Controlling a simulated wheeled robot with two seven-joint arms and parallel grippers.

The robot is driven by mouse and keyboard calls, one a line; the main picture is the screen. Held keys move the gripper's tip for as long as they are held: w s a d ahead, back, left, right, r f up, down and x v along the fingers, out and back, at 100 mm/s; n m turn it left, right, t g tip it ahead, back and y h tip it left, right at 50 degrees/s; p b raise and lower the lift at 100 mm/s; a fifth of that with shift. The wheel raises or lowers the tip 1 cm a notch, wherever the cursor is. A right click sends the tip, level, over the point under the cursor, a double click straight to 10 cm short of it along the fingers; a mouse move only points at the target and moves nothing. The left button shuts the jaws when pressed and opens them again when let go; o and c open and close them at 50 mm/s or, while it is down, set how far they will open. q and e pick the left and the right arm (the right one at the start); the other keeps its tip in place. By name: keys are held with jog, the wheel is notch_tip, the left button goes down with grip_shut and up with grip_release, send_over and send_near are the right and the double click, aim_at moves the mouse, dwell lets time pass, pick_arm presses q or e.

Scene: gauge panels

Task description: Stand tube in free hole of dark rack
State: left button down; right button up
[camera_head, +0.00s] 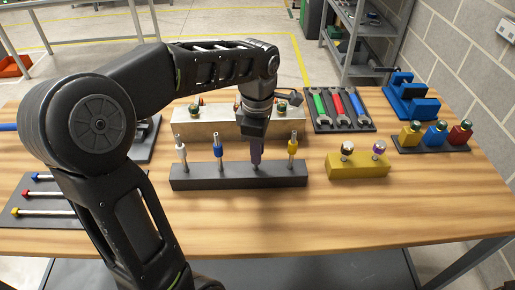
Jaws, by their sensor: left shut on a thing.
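The dark rack (239,178) is a long low block near the middle of the table. A white tube (181,150), a blue tube (218,147) and a yellow tube (292,147) stand upright in it. My left gripper (256,138) is shut on a purple tube (256,154), between the blue and yellow tubes. The purple tube is upright and its lower end meets the rack's top in the picture. I cannot tell how deep it sits in a hole. The gripper hides the tube's upper end. My right gripper is not in view.
A pale metal box (205,122) is behind the rack. A yellow block (357,166) with two knobs stands to the right. A wrench tray (338,112), blue vise-like part (410,98) and tray of coloured pieces (433,138) are farther right.

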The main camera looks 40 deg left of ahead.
pick_arm(q)
jog(key=shift+f, duration=0.4)
jog(key=c, duration=1.2)
grip_release()
notch_tip(320, 180, up, 8)
jog(key=shift+f, duration=0.1)
